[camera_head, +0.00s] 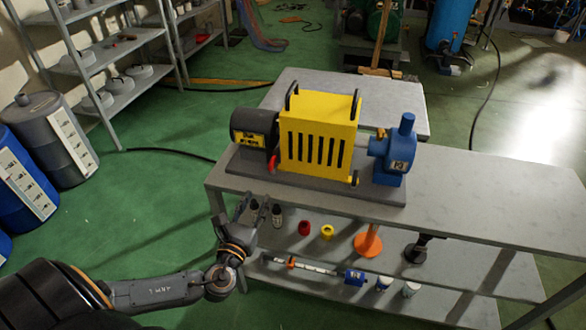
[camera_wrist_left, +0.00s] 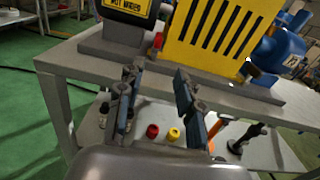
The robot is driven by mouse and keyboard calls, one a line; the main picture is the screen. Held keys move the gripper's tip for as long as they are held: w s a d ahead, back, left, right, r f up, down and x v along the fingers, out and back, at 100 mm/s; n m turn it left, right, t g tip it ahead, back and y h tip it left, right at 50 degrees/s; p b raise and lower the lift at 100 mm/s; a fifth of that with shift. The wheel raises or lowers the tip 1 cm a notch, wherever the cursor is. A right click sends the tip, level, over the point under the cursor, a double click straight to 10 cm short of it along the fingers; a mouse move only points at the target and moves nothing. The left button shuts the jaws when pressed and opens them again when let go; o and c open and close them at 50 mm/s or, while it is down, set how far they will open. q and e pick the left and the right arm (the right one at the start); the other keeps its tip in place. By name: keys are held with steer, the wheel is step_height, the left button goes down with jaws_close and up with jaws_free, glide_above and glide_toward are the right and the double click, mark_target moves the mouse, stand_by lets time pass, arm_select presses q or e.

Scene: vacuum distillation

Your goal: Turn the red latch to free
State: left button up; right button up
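The red latch (camera_head: 272,163) is a small red handle low on the left end of the yellow slotted housing (camera_head: 316,135), beside the dark motor. In the left wrist view the latch (camera_wrist_left: 158,40) is partly visible between the motor and the housing, above the gap between my fingers. My left gripper (camera_head: 250,207) is below and in front of the latch, near the table's front edge, apart from it. In the left wrist view my left gripper (camera_wrist_left: 156,76) is open, with nothing between its fingers. My right gripper is not in view.
The pump unit sits on a dark base plate (camera_head: 240,170) on the grey table (camera_head: 480,190). A blue pump part (camera_head: 395,150) is at its right end. The lower shelf holds red and yellow rings, an orange stand (camera_head: 368,243) and small bottles. The table's right side is clear.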

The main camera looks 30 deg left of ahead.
mark_target(269, 169)
arm_select(q)
steer(key=p+x, duration=0.1)
steer(key=x, duration=1.2)
steer(key=shift+w+a, duration=0.2)
steer(key=shift+w, duration=0.15)
jaws_close()
